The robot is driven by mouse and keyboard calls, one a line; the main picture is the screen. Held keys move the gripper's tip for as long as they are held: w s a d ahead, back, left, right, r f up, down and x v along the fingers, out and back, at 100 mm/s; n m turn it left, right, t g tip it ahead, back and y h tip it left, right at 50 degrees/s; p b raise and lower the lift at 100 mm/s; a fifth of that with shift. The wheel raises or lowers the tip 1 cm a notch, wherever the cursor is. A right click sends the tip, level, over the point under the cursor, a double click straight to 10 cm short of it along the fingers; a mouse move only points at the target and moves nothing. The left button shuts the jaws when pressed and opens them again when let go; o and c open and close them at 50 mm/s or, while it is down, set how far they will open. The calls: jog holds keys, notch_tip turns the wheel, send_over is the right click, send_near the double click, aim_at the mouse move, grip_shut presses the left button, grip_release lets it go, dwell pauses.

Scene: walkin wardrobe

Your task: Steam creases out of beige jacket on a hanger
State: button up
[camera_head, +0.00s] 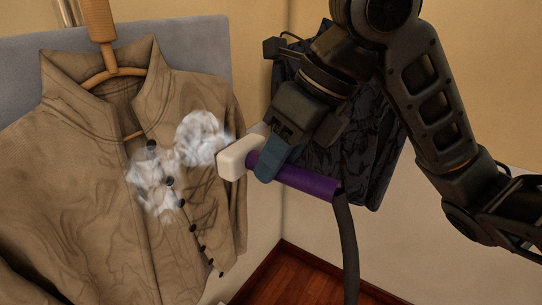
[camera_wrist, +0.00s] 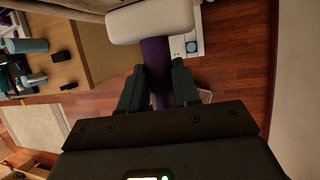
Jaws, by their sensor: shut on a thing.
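The beige jacket (camera_head: 85,175) hangs on a wooden hanger (camera_head: 106,68) at the left of the head view. It has dark buttons down its front and creases in its cloth. My gripper (camera_head: 268,165) is shut on the purple handle (camera_head: 310,183) of a steamer with a white head (camera_head: 236,157). The steamer head faces the jacket's right side, and white steam (camera_head: 200,138) lies between them and over the buttons. In the wrist view the purple handle (camera_wrist: 157,72) runs between my fingers to the white head (camera_wrist: 150,20).
A grey board (camera_head: 190,45) stands behind the jacket. A dark patterned garment (camera_head: 365,150) hangs behind my gripper. A dark hose (camera_head: 347,250) drops from the handle. The wrist view shows wooden floor (camera_wrist: 225,75), a pale rug (camera_wrist: 32,135) and a white appliance (camera_wrist: 190,45).

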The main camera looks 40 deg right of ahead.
aim_at(248, 144)
jog(key=shift+w, duration=0.15)
jog(key=shift+w+a+p, duration=0.2)
jog(key=shift+w+a, duration=0.05)
jog(key=shift+w, duration=0.55)
jog(key=shift+w+a+p, duration=0.2)
jog(key=shift+w+a, duration=0.1)
jog(key=shift+w, duration=0.5)
jog(key=shift+w+a+p, duration=0.2)
jog(key=shift+w+a, duration=0.05)
jog(key=shift+w, duration=0.55)
jog(key=shift+f+b, duration=9.85)
jog(key=shift+f, duration=1.95)
jog(key=shift+s+d+r+b, duration=0.1)
jog(key=shift+s+d+b, duration=0.15)
jog(key=shift+s, duration=0.45)
jog(key=shift+s+d+f+b, duration=0.1)
jog(key=shift+s+d+b, duration=0.1)
jog(key=shift+s, duration=0.5)
jog(key=shift+s+d+r+b, duration=0.1)
jog(key=shift+s+d+b, duration=0.15)
jog(key=shift+s, duration=0.45)
